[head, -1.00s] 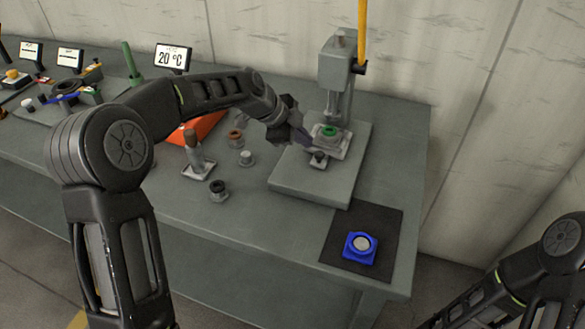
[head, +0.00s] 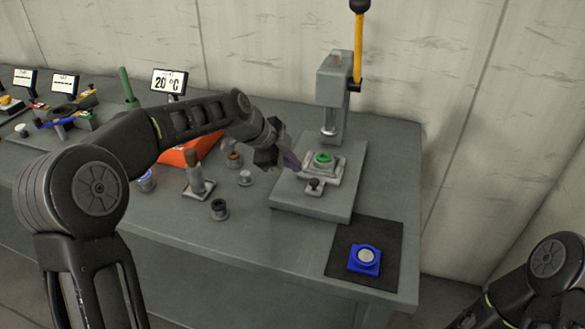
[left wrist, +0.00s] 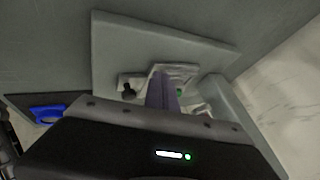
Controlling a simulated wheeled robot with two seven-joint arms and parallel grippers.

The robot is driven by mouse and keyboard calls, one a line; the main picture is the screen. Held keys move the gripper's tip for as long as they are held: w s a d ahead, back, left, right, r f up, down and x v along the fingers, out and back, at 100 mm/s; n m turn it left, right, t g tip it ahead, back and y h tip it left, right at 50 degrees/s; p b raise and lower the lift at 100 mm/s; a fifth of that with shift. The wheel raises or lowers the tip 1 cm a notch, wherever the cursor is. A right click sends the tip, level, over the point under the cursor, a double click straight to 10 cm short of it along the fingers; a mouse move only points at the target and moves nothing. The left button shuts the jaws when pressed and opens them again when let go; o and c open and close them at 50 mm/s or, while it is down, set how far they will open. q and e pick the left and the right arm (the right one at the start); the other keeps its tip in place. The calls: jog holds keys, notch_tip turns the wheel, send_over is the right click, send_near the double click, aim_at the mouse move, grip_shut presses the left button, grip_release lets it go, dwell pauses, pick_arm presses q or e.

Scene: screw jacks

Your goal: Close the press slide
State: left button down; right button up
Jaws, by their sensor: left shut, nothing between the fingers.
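The press (head: 333,78) stands at the right of the table on a grey base plate (head: 285,197). Its slide (head: 333,172) is a pale plate carrying a green ring (head: 323,157), with a dark knob (head: 314,185) at its front. The slide sits forward of the ram. My left gripper (head: 294,163) is shut and empty at the slide's left side, close to the plate; I cannot tell whether it touches. In the left wrist view its fingers (left wrist: 161,92) overlap the slide and hide part of it, beside the knob (left wrist: 128,92). My right gripper is out of view.
A yellow lever (head: 358,48) rises from the press. A blue block (head: 364,259) sits on a black mat (head: 339,233) at front right. A wall is behind.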

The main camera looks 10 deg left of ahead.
pick_arm(q)
jog(key=r, duration=0.1)
jog(key=a+r, duration=0.1)
jog(key=shift+s+r, duration=0.25)
jog(key=shift+r, duration=0.05)
jog(key=b+v, duration=0.1)
jog(key=v, duration=0.4)
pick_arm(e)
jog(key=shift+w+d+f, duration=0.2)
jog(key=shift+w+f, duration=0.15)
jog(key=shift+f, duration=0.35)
